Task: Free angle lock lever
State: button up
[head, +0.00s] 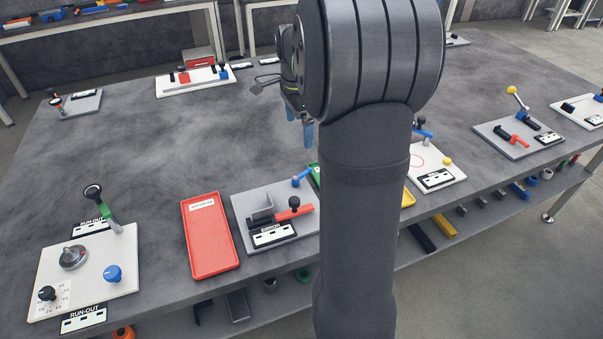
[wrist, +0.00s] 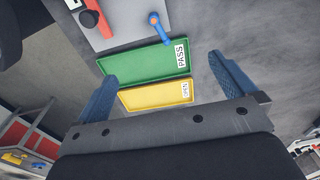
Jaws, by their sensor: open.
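No label I can read says which lever is the angle lock. A blue lever (head: 303,177) stands at the back right corner of a grey plate (head: 243,208), which also bears a red-handled part (head: 294,211). The blue lever also shows in the wrist view (wrist: 159,27), at the top, beyond my fingers. Another blue lever (head: 424,134) stands on a white plate (head: 452,172), partly behind my arm. A lever with a yellow ball (head: 512,91) stands on a grey plate at the right. My gripper (head: 300,122) is open and empty above the table, with its blue fingers (wrist: 162,67) wide apart.
A green PASS tray (wrist: 145,60) and a yellow OPEN tray (wrist: 155,95) lie below my fingers. A red tray (head: 209,265) lies left of the grey plate. A RUN-OUT plate (head: 120,285) with knobs and a green lever (head: 108,216) stands at front left. The table's middle left is clear.

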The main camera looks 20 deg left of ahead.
notch_tip(320, 180, up, 2)
jog(key=shift+r, duration=0.25)
jog(key=shift+c, duration=0.2)
